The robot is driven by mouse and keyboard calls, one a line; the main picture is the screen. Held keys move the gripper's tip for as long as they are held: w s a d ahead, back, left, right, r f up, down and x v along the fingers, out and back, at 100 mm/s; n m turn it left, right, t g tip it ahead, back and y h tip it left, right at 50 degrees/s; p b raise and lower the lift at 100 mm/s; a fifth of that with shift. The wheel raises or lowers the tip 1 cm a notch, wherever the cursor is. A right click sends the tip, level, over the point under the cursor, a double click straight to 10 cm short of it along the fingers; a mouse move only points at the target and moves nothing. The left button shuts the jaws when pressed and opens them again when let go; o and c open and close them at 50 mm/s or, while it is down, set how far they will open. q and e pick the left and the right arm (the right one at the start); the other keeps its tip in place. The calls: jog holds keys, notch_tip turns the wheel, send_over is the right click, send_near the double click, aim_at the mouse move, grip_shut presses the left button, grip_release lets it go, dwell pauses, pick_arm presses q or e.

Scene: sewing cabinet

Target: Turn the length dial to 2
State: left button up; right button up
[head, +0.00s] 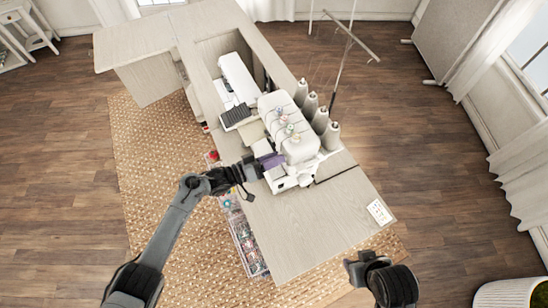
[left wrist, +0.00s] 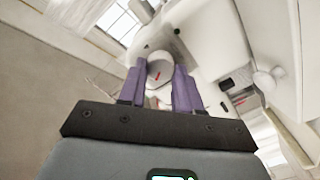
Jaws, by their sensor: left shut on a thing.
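The white overlock sewing machine (head: 300,148) sits on the pale wooden cabinet top. My left gripper (head: 271,161), with purple fingers, is at the machine's left front side. In the left wrist view, my left gripper (left wrist: 160,88) is shut on a round white dial (left wrist: 159,66) with a red mark on its face. The fingers hold the dial from both sides. I cannot read any numbers on it. In the head view the arm and fingers hide the dial. My right gripper (head: 362,268) hangs beyond the cabinet's lower right end, away from the machine; its fingers are unclear.
Several thread cones (head: 322,120) stand along the machine's right side. A second white machine (head: 238,80) sits in the cabinet recess behind it. The cabinet top (head: 300,225) is clear toward the front, except for a small white card (head: 379,211). Bins of supplies (head: 248,248) hang along the cabinet's left side.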

pick_arm(q)
jog(key=o, duration=1)
jog(key=shift+o, duration=0.2)
jog(key=shift+a, duration=0.1)
jog(key=v, duration=1)
jog(key=shift+s+a, duration=0.2)
jog(key=shift+a, duration=0.1)
